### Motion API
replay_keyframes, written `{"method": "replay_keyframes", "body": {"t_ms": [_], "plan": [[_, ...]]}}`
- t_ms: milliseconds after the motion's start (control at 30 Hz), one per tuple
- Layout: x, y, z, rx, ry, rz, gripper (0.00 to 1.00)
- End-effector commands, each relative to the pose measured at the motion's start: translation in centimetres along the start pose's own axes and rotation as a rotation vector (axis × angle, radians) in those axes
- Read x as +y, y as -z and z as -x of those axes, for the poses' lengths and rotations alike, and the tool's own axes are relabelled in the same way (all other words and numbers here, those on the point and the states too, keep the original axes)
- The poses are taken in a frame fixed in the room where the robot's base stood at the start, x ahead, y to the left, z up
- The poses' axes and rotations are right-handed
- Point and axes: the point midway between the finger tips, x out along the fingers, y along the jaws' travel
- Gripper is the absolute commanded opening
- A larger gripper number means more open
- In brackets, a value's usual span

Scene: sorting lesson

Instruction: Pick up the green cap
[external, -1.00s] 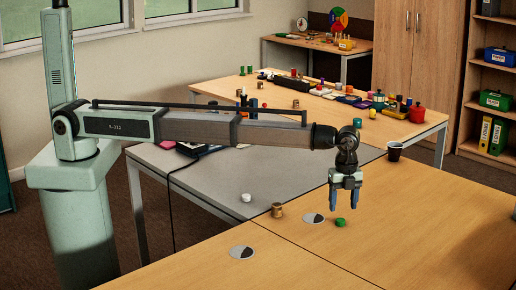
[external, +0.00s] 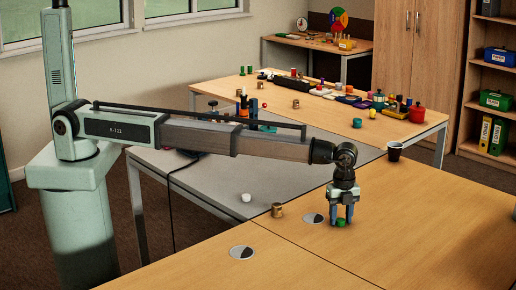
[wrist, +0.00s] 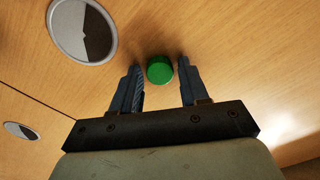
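The green cap (external: 341,223) is a small round lid lying on the wooden table. In the wrist view the cap (wrist: 160,69) shows between the tips of my two blue fingers, with a gap on each side. My gripper (external: 342,220) is low over the table and open around the cap; in the wrist view my gripper (wrist: 159,75) holds nothing.
A grey-and-black disc (external: 313,218) lies flat just left of my gripper, and another disc (external: 242,253) lies nearer the front. A brass-coloured cup (external: 277,210) and a white cap (external: 246,197) stand further left.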

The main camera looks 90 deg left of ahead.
Motion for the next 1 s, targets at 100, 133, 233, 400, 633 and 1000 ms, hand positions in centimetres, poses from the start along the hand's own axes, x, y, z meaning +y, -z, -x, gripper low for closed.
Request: {"method": "replay_keyframes", "body": {"t_ms": [100,133,233,400,633,1000], "plan": [[0.0,0.0,0.0,0.000,0.000,0.000,0.33],[0.0,0.0,0.0,0.000,0.000,0.000,0.30],[0.0,0.0,0.0,0.000,0.000,0.000,0.20],[0.0,0.0,0.0,0.000,0.000,0.000,0.04],[0.0,0.0,0.0,0.000,0.000,0.000,0.00],[0.0,0.0,1.7,0.000,0.001,0.000,0.00]]}}
